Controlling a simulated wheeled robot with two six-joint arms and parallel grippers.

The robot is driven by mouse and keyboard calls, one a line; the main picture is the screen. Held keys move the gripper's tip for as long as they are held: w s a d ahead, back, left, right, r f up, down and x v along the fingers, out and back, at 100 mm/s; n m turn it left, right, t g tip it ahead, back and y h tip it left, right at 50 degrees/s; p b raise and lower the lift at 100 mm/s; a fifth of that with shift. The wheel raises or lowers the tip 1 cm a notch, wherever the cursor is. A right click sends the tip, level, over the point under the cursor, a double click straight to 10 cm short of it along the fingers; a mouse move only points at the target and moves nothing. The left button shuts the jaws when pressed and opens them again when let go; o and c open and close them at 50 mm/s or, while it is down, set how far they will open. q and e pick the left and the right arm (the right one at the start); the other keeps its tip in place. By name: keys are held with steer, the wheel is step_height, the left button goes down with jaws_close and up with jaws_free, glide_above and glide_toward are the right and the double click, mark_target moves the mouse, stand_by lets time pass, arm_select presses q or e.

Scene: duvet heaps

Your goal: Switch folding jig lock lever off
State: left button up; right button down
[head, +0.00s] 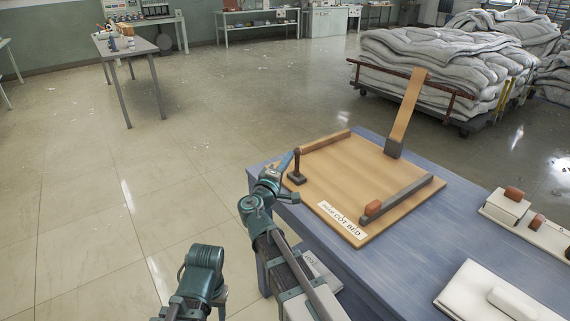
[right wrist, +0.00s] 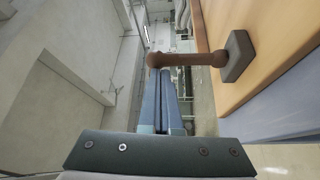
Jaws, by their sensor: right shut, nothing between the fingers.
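The folding jig (head: 345,180) is a wooden board labelled "COT BED" on a blue table. A short lever (head: 297,165), which I take as the lock lever, stands on a dark square base near the board's left edge. In the right wrist view the lever (right wrist: 190,59) is brown with a round end and grey base. My right gripper (head: 286,162) is shut and empty, just left of the lever in the head view. In the right wrist view its blue fingers (right wrist: 171,75) end at the lever's shaft, near its round end; I cannot tell whether they touch. My left gripper is out of view.
A tall wooden flap (head: 405,112) rises at the board's back right. A grey bar with a brown knob (head: 373,207) lies along its right part. White boxes (head: 505,206) sit at the table's right. Duvet heaps (head: 440,65) stand behind.

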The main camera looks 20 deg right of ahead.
steer(key=shift+s+d+f+m+b, duration=0.25)
steer(key=shift+s+m+b, duration=0.15)
steer(key=shift+m, duration=0.1)
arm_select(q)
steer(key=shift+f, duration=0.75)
arm_select(e)
steer(key=shift+s+d+r+h, duration=0.1)
steer(key=shift+s+d+h, duration=0.05)
steer(key=shift+s+h, duration=0.15)
steer(key=shift+s, duration=0.1)
stand_by(0.4)
